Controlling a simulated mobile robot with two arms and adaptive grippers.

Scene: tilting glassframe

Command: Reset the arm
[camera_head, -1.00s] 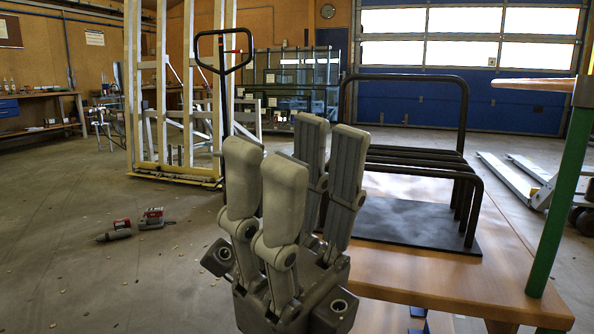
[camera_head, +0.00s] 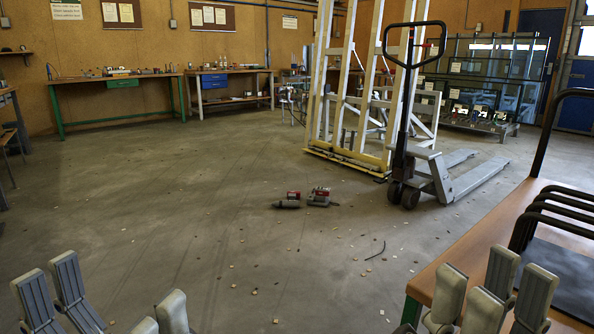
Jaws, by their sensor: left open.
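My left gripper (camera_head: 105,298) shows at the bottom left edge. Its grey fingers stand up in two pairs with a wide gap between them; it is open and empty, with floor behind it. My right gripper (camera_head: 493,280) shows at the bottom right, in front of the near left corner of the wooden table (camera_head: 470,240). Its finger pairs stand close together and overlap in the view, so its opening is unclear. I see nothing held in it. The lower parts of both grippers and the arms are cut off by the frame.
A black rack (camera_head: 545,220) stands on the table at right. A pallet jack (camera_head: 415,150) and a white frame (camera_head: 345,100) stand mid-floor. Two red-grey power tools (camera_head: 318,198) lie on the floor. Workbenches (camera_head: 120,77) line the back wall. The left and middle floor is mostly open.

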